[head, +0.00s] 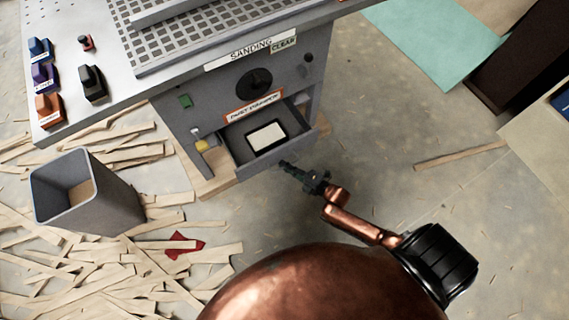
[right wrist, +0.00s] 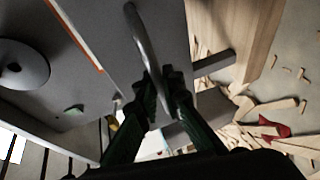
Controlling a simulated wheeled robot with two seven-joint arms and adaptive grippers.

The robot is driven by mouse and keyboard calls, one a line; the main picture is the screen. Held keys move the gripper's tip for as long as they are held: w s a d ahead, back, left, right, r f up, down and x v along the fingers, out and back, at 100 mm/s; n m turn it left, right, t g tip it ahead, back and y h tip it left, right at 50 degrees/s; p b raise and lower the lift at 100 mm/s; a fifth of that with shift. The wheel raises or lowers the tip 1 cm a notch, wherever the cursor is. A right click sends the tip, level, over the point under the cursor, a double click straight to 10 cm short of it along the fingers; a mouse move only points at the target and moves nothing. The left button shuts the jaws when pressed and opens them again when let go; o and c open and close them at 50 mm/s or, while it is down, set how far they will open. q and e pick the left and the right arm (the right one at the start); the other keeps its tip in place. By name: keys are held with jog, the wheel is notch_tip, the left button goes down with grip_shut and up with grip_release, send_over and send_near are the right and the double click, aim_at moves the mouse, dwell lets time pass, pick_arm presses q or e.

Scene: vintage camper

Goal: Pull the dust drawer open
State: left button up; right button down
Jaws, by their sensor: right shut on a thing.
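The grey dust drawer (head: 258,163) stands pulled out of the front of the sanding cabinet (head: 225,103), below an orange-bordered label (head: 254,106). Its inside shows, with a pale rectangular block in a dark frame (head: 266,136) lying in it. My right gripper (head: 287,165) is at the drawer's front face. In the right wrist view its dark fingers (right wrist: 163,82) are shut on a curved metal handle (right wrist: 142,42). The handle is too small to make out in the head view. My left gripper is out of view.
A grey bin (head: 110,205) stands on the floor at left among scattered wood strips (head: 100,270) and a red scrap (head: 183,245). Coloured switches (head: 42,76) sit on the worktop. The floor right of the cabinet is mostly clear, with one wood strip (head: 460,156).

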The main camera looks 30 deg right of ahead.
jog(key=c, duration=2)
grip_release()
jog(key=shift+c, duration=0.2)
jog(key=v, duration=1.2)
